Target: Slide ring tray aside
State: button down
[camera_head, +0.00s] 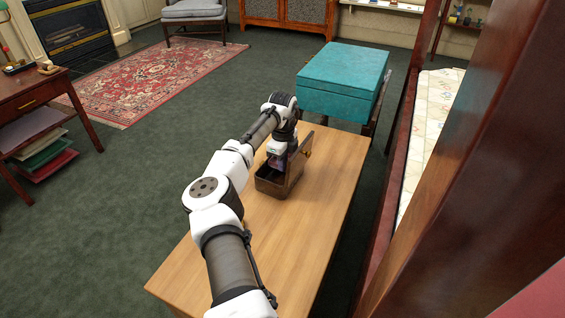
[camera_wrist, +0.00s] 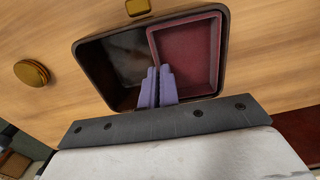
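A dark brown box (camera_head: 268,188) stands on the wooden table with its lid (camera_head: 297,165) raised on the right side in the head view. In the wrist view the open box (camera_wrist: 92,62) shows a dark, empty-looking floor on the left. The dark red ring tray (camera_wrist: 187,58) lies inside it at the right and looks empty. My gripper (camera_wrist: 159,70) reaches down into the box, its purple fingers nearly together at the tray's left wall. The wall runs in between the fingertips, which look shut on it. In the head view my gripper (camera_head: 277,162) partly hides the box's inside.
A dark wooden frame (camera_head: 470,150) rises close on the right. A brass-coloured knob (camera_wrist: 31,73) shows left of the box in the wrist view.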

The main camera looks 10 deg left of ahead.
jog(key=s+p, duration=0.3)
jog(key=shift+a+r+p, duration=0.1)
jog(key=shift+a+p, duration=0.2)
jog(key=shift+a, duration=0.05)
jog(key=shift+s+a, duration=0.15)
jog(key=shift+s, duration=0.1)
jog(key=c, duration=1.6)
grip_release()
jog(key=shift+c, duration=0.2)
notch_tip(320, 180, up, 14)
jog(key=p, duration=0.1)
jog(key=shift+f, duration=0.2)
